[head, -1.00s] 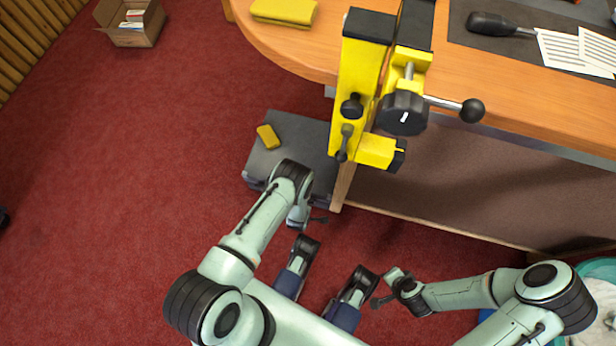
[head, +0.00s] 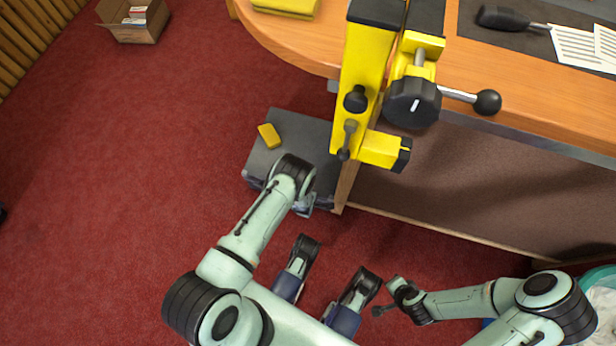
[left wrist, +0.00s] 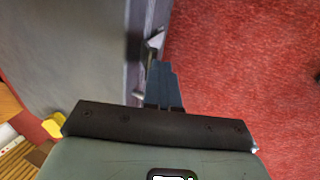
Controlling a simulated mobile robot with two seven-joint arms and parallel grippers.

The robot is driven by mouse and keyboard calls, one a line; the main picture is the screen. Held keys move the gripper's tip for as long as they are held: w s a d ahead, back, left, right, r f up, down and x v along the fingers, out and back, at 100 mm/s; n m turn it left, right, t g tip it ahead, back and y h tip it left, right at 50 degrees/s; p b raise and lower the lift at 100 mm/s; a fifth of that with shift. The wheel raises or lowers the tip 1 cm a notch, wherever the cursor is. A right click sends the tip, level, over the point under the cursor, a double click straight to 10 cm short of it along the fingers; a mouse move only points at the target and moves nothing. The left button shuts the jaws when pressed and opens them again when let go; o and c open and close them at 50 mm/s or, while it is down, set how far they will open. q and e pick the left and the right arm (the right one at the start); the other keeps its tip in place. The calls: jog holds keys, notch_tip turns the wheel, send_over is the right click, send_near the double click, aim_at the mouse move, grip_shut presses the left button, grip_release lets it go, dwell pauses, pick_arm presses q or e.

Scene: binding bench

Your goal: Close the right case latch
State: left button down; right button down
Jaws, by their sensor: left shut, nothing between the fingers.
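The dark grey case (head: 262,167) lies on the floor beside the bench leg. My left forearm and wrist cover part of its front edge in the head view. In the left wrist view the case (left wrist: 75,50) fills the left side, and a light metal latch piece (left wrist: 155,41) sticks out from its edge. My left gripper (left wrist: 160,66) is shut and empty, its tip just short of that piece; contact is unclear. In the head view the left gripper (head: 304,208) is at the case's front side. My right gripper (head: 380,311) hangs over the floor, away from the case; its fingers are too small to judge.
A yellow block (head: 269,136) lies on the case. The wooden bench (head: 520,90) with a yellow and black press (head: 366,75) overhangs to the right. A cardboard box (head: 135,22) stands at the far left. The red carpet (head: 130,150) between is clear.

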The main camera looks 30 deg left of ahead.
pick_arm(q)
jog(key=shift+w+a, duration=0.2)
jog(key=shift+w, duration=0.25)
jog(key=shift+s, duration=0.15)
jog(key=shift+s+d+f, duration=0.15)
jog(key=shift+s+f, duration=0.25)
jog(key=shift+s, duration=0.4)
